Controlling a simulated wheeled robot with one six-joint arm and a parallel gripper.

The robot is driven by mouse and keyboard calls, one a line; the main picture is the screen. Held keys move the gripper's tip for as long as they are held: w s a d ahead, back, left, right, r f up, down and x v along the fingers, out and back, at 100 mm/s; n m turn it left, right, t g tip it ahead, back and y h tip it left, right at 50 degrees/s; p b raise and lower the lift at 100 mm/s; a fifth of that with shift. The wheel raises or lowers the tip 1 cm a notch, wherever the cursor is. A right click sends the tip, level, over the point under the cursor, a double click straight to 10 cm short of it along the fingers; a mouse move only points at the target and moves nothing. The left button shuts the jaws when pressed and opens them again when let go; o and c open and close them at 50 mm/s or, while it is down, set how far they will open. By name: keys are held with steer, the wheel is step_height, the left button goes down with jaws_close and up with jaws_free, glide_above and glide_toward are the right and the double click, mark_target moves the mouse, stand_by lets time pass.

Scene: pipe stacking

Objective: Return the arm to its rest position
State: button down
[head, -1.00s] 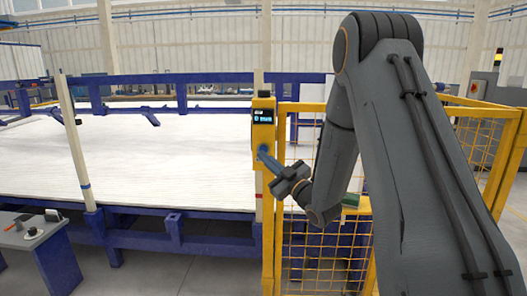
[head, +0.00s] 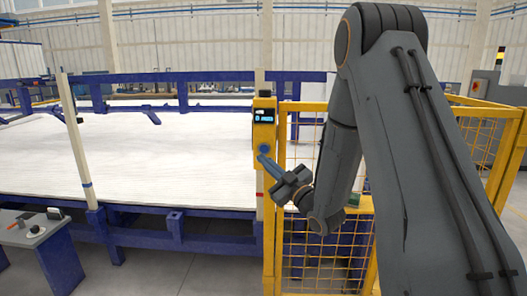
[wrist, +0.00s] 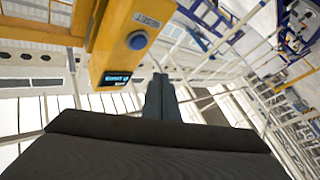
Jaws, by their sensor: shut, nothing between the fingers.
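My gripper (head: 264,163) is at the end of my dark grey arm, near the middle of the head view. Its fingers are shut and hold nothing. The fingertips are just below the blue round button on the yellow control post (head: 263,128), which has a small lit screen near its top. In the wrist view the shut fingers (wrist: 159,82) point away from the camera. The yellow control box (wrist: 124,48) with its blue button (wrist: 137,40) is at the upper left there, apart from the fingers in that picture.
A yellow mesh fence (head: 318,250) stands right of the post, behind my arm. A blue-framed rack (head: 175,232) with a wide white bed (head: 140,165) fills the left. A grey console (head: 35,232) stands at the lower left. A grey cabinet (head: 488,92) is at the right back.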

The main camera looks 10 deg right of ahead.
steer(key=shift+w, duration=0.1)
steer(key=s+d+f+m+g+h, duration=0.2)
steer(key=s+f+m+g+h, duration=0.6)
steer(key=f, duration=0.4)
steer(key=s+a+f+m+g, duration=0.1)
steer(key=s+g, duration=0.4)
steer(key=s, duration=0.7)
steer(key=s+a+f+m+g+h, duration=0.1)
steer(key=s+g, duration=0.4)
steer(key=s, duration=0.8)
steer(key=shift+s+a+f+m+g, duration=0.15)
steer(key=shift+a+f+m+g, duration=0.2)
steer(key=shift+f, duration=0.45)
steer(key=shift+d, duration=0.1)
